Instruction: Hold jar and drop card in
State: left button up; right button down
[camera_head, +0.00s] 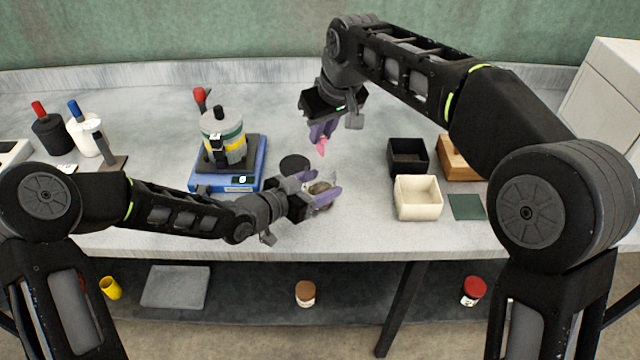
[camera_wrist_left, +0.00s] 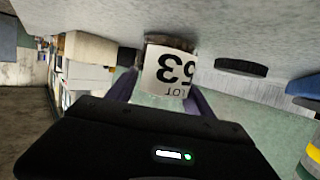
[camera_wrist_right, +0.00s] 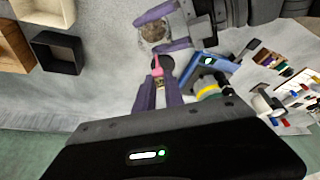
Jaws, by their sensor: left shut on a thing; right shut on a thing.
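The jar (camera_head: 319,187) stands on the grey table, with brownish grain in it. Its white label with "LOT" and "53" shows upside down in the left wrist view (camera_wrist_left: 168,75). My left gripper (camera_head: 316,192) is shut around the jar, with a purple finger on either side. My right gripper (camera_head: 321,131) is shut on a small pink card (camera_head: 321,148) and holds it above and behind the jar, pointing down. In the right wrist view the pink card (camera_wrist_right: 157,66) lies just short of the open jar mouth (camera_wrist_right: 153,32). I cannot tell the exact gap.
A black round lid (camera_head: 294,163) lies left of the jar. A blue device (camera_head: 230,182) bearing a banded container (camera_head: 223,140) stands further left. To the right are a black box (camera_head: 408,155), a cream box (camera_head: 418,198), a wooden box (camera_head: 460,160) and a green square (camera_head: 466,207).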

jog(key=shift+f, duration=4.65)
jog(key=c, duration=1.3)
grip_release()
jog(key=shift+c, duration=0.2)
jog(key=v, duration=1.2)
pick_arm(q)
jog(key=o, duration=1.8)
